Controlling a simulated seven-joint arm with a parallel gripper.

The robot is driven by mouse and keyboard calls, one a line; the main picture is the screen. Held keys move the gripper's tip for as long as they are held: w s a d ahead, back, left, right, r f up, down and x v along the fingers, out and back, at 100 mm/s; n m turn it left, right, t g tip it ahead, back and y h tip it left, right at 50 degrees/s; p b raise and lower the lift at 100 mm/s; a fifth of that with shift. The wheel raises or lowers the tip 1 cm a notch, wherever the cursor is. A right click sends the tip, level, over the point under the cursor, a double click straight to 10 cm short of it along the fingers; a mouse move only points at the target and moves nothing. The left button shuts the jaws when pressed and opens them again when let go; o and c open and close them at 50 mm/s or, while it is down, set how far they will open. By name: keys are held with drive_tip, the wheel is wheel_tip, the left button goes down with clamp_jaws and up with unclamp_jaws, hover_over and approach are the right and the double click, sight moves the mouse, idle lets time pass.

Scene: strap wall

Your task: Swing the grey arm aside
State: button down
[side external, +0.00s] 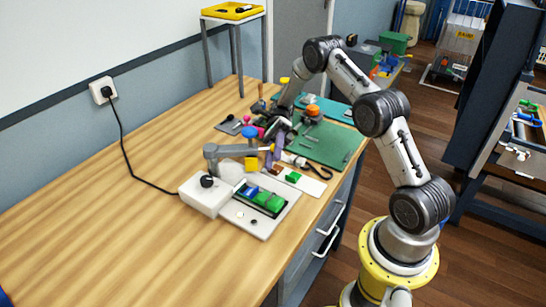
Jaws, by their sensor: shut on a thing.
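The grey arm (236,150) reaches out to the right from an upright grey post (210,159) on the bench, above a light panel (251,222). Its far end looks yellow-orange. The gripper is shut on the grey arm; the exact contact is small and partly hidden. Below the arm, a dark tray in the panel holds green blocks (268,201) and a blue block (251,191). A yellow block (251,164) shows just under the arm.
A white box (206,197) with a black knob stands left of the panel, its cable running to a wall socket (102,91). A green mat (325,143) with tools, a blue-topped object (249,132) and small parts crowd the area behind. The bench's left side is clear.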

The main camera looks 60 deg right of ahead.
drive_tip(key=c, duration=0.6)
unclamp_jaws()
